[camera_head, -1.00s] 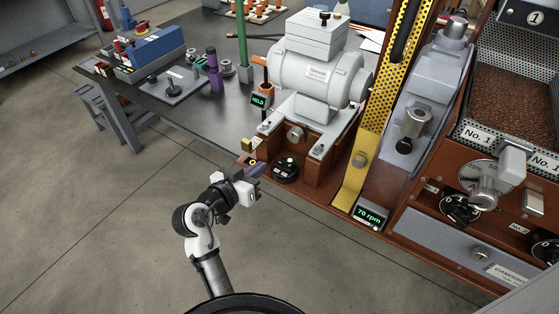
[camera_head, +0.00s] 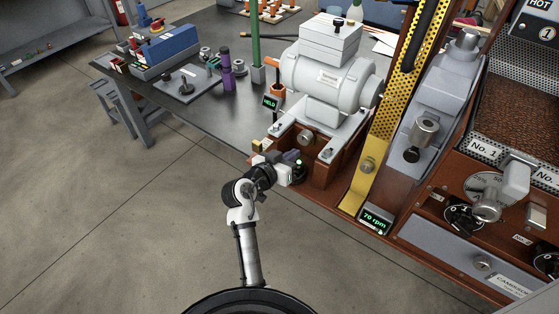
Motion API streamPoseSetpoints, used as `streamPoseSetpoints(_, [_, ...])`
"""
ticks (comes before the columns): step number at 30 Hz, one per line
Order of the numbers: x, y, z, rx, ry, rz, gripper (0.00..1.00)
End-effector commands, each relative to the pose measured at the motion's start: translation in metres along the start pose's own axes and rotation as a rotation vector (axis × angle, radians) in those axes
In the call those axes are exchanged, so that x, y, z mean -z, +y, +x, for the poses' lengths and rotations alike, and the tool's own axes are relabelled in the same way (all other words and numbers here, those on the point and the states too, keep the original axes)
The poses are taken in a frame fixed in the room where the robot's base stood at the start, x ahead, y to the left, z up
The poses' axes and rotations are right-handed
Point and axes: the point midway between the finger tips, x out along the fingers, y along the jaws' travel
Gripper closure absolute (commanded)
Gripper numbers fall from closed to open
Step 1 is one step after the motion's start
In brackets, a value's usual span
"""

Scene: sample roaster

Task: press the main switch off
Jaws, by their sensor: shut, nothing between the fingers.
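A round black control with a small green light (camera_head: 299,162) sits on the wooden base in front of the grey motor; it looks like the main switch, though I cannot read a label. My gripper (camera_head: 280,159) is shut and empty, and it covers most of this control. From this angle I cannot tell whether the fingertips touch it or hover above it. The green light is lit, and the control's face is hidden.
The grey motor (camera_head: 328,77) stands just behind my gripper. A small "HELD" display (camera_head: 270,102) is behind it. A yellow perforated guard (camera_head: 368,166) and a "70 rpm" display (camera_head: 375,218) stand to the right. Open floor lies to the left.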

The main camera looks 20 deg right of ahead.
Motion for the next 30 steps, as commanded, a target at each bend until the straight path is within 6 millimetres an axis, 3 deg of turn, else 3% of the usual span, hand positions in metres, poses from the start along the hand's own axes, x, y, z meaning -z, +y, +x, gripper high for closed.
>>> streamPoseSetpoints(3, [-0.020, 0.000, 0.004, 0.001, -0.004, -0.002, 1.00])
streamPoseSetpoints(9, [-0.036, 0.000, 0.008, 0.000, -0.001, 0.000, 1.00])
streamPoseSetpoints(23, [-0.041, 0.000, 0.009, 0.003, 0.000, 0.010, 1.00])
streamPoseSetpoints(30, [-0.057, 0.000, 0.012, 0.035, 0.001, 0.135, 1.00])
